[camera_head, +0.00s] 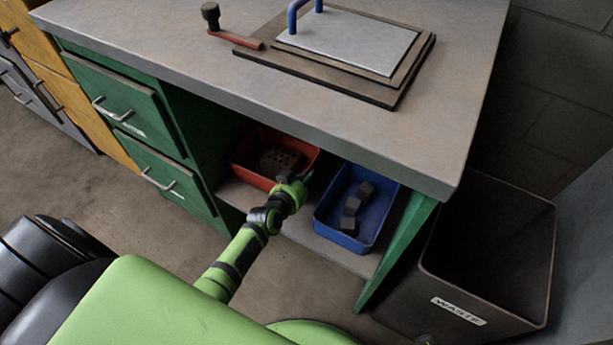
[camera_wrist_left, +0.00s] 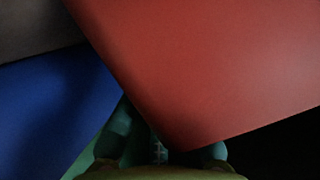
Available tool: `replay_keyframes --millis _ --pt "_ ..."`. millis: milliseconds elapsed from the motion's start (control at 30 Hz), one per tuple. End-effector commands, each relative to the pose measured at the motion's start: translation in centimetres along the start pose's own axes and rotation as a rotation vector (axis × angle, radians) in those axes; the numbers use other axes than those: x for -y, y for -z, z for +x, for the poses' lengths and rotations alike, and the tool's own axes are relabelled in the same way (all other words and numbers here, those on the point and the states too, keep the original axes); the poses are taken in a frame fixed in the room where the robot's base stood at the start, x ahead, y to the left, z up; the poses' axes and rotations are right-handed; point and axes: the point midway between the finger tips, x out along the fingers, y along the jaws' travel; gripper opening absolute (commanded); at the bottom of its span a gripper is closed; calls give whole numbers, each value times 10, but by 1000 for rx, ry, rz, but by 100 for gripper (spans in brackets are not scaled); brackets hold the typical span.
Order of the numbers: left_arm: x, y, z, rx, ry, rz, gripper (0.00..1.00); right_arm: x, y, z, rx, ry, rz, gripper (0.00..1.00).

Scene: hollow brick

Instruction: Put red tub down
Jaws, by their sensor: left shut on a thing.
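The red tub (camera_head: 248,176) sits in the open bay under the bench, on or just above the lower shelf; I cannot tell if it bears on the shelf. A dark brick with holes (camera_head: 283,157) lies inside it. My left gripper (camera_head: 301,179) is at the tub's near right corner, shut on its wall. In the left wrist view the tub's red wall (camera_wrist_left: 210,70) fills most of the picture, with the fingers (camera_wrist_left: 165,150) at its lower edge. The fingertips' contact is dark and partly hidden. My right gripper is not in view.
A blue tub (camera_head: 345,238) with several dark blocks stands close on the right, on the shelf (camera_head: 310,236). The bench top (camera_head: 190,40) overhangs both tubs. Green drawers (camera_head: 150,150) stand left, a waste bin (camera_head: 485,250) right. A framed plate with a blue handle (camera_head: 350,45) lies on top.

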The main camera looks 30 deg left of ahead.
Motion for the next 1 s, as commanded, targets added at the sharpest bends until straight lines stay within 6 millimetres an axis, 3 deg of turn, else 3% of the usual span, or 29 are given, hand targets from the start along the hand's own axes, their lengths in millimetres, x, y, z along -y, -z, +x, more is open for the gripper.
replay_keyframes --millis 267,300,333,367,767,1000 --pt "1 4 0 -8 3 5 0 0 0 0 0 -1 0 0" --pt "1 4 0 -8 3 5 22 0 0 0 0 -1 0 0" --pt "1 4 0 -7 3 4 34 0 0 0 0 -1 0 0" --pt "1 3 0 -7 3 4 38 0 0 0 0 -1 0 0" --pt "-1 -2 -4 4 -2 -2 38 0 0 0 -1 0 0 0" --pt "0 -2 -35 2 0 -1 38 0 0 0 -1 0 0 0"
